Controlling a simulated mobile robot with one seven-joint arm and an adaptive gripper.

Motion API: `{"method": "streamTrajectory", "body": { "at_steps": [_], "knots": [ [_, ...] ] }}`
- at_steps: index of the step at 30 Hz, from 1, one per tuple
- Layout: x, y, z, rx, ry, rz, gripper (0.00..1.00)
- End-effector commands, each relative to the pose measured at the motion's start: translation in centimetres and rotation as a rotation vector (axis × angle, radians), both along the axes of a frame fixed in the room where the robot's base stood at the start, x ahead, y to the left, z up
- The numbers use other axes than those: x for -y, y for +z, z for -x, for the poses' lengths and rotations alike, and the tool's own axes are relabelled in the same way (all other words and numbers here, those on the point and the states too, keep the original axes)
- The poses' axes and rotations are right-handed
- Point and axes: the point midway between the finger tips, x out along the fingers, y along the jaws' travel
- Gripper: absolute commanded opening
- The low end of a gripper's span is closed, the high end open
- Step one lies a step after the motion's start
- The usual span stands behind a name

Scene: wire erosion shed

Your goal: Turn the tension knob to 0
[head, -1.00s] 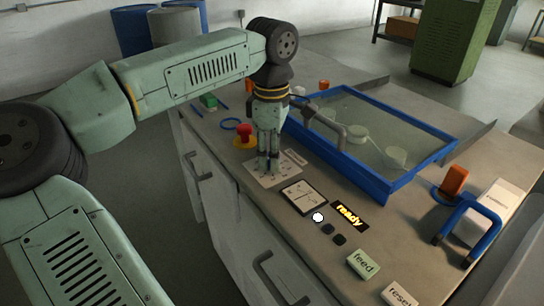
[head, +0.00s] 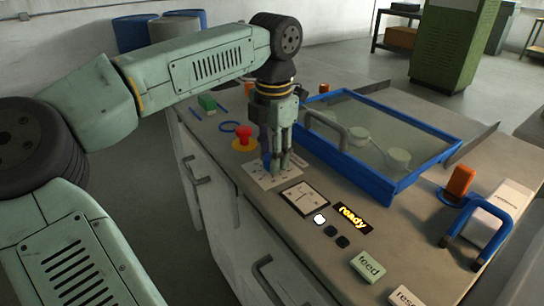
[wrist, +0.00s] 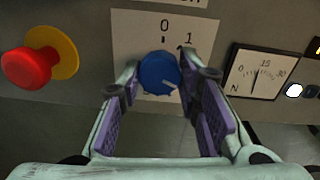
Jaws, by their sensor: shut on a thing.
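The tension knob (wrist: 157,72) is blue and round with a white pointer mark, seen in the wrist view. It sits on a white scale plate (wrist: 127,38) with 0 at the top and 1 to its upper right; other marks are hidden. The pointer mark faces lower right, away from 0. My gripper (wrist: 160,78) is shut on the knob, one finger on each side.
A gauge marked N (wrist: 258,72) has its needle near 15. A red stop button (head: 244,136) stands left of my gripper. A blue-framed tank (head: 392,190) with a grey handle is close on the right. A lit "ready" display (head: 352,218) and feed button (head: 367,267) are nearer.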

Motion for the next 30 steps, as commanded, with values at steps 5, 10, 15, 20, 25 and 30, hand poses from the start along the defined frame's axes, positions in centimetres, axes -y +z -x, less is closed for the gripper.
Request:
{"method": "streamTrajectory", "body": {
  "at_steps": [5, 10, 15, 20, 25, 30],
  "knots": [
    [0.01, -0.14, 0.01, -0.001, 0.168, -0.001, 0.03],
    [0.02, -0.12, 0.01, -0.001, 0.329, -0.001, 0.03],
    [0.02, -0.11, -0.01, -0.002, 0.49, 0.0, 0.03],
    [0.02, -0.09, -0.02, -0.002, 0.641, -0.001, 0.03],
    [0.04, -0.07, -0.02, -0.001, 0.802, -0.001, 0.03],
    [0.03, -0.06, -0.03, -0.001, 0.963, -0.001, 0.03]
  ]
}}
